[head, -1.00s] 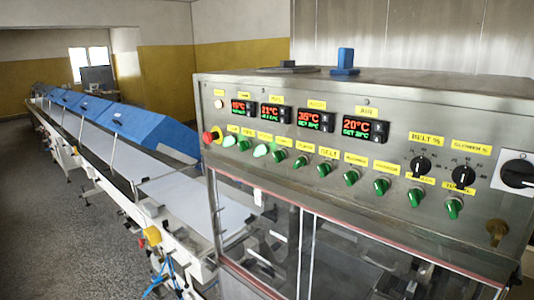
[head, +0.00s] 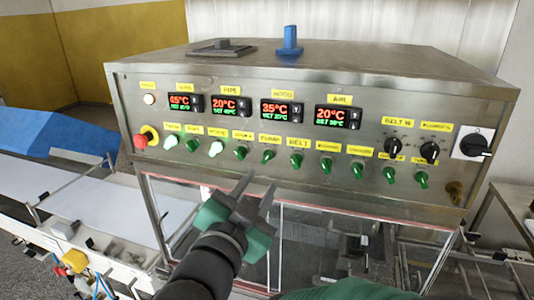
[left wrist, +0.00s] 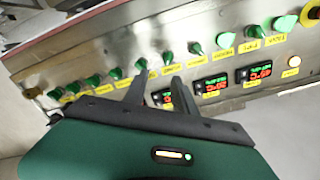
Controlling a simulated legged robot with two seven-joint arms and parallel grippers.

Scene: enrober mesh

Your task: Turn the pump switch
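The pump switch (head: 268,156) is a small green knob below the yellow PUMP label (head: 270,139) on the steel control panel. It also shows in the left wrist view (left wrist: 168,57), where the panel appears upside down. My left gripper (head: 261,180) is open and empty, with its two fingers pointing up at the panel just below this switch in the head view. In the left wrist view, the fingertips (left wrist: 159,76) appear close to the pump and belt switches; I cannot tell whether they touch anything. My right gripper's fingers are not visible.
Similar green switches stand in a row on both sides, including the belt switch (head: 296,161). A red emergency button (head: 143,137) is at the left end and black dials (head: 430,152) at the right. Glass doors (head: 330,240) lie below the panel. A conveyor (head: 90,205) runs left.

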